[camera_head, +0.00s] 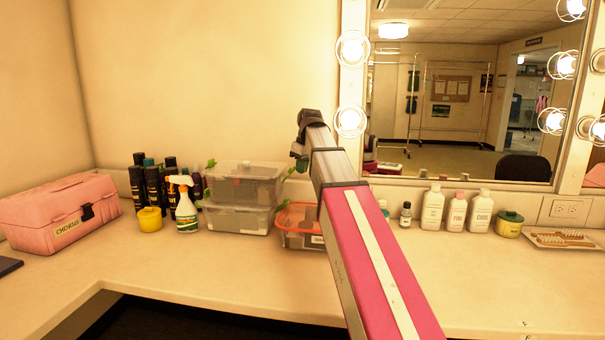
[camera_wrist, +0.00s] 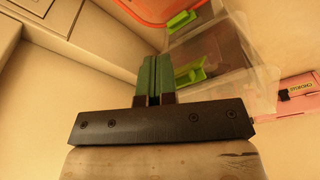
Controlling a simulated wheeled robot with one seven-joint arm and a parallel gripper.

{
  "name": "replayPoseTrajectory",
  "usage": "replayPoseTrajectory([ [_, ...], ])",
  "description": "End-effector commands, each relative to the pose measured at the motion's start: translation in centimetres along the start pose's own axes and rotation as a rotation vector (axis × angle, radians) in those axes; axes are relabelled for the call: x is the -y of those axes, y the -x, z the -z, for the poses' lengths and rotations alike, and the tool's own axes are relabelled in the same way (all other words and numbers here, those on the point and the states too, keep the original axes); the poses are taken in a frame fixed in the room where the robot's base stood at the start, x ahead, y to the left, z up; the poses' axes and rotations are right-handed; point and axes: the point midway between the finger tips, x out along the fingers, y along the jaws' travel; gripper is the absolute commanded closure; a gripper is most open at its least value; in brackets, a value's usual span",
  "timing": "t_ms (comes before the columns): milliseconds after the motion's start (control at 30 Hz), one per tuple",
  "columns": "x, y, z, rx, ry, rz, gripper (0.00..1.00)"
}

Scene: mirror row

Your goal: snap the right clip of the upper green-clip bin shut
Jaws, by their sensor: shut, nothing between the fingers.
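The upper green-clip bin (camera_head: 245,186) is a clear lidded box stacked on a similar lower bin (camera_head: 238,218). Its right clip (camera_head: 292,169) sticks out from the bin's right edge, and its left clip (camera_head: 210,164) also sticks out. In the wrist view a green clip (camera_wrist: 191,73), apparently that right clip, stands out from the bin just right of my fingertips. The lower bin's clip (camera_wrist: 182,20) shows beyond it. My gripper (camera_wrist: 154,60) is shut and empty, with its green fingers together. In the head view my gripper (camera_head: 299,160) is beside the upper bin's right end, partly hidden by my wrist.
An orange-rimmed bin (camera_head: 297,208) stands right of the stack, partly behind my arm. A spray bottle (camera_head: 186,212), yellow tub (camera_head: 150,219), dark bottles and a pink case (camera_head: 60,210) stand left. White bottles (camera_head: 456,211) stand right, below the mirror. The front counter is clear.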

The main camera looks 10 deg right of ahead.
Motion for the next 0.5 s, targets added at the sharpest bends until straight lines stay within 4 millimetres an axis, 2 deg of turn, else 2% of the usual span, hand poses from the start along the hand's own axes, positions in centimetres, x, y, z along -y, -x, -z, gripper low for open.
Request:
replayPoseTrajectory([
  [500,0.8,0.1,1.4,0.0,0.0,0.0,1.0],
])
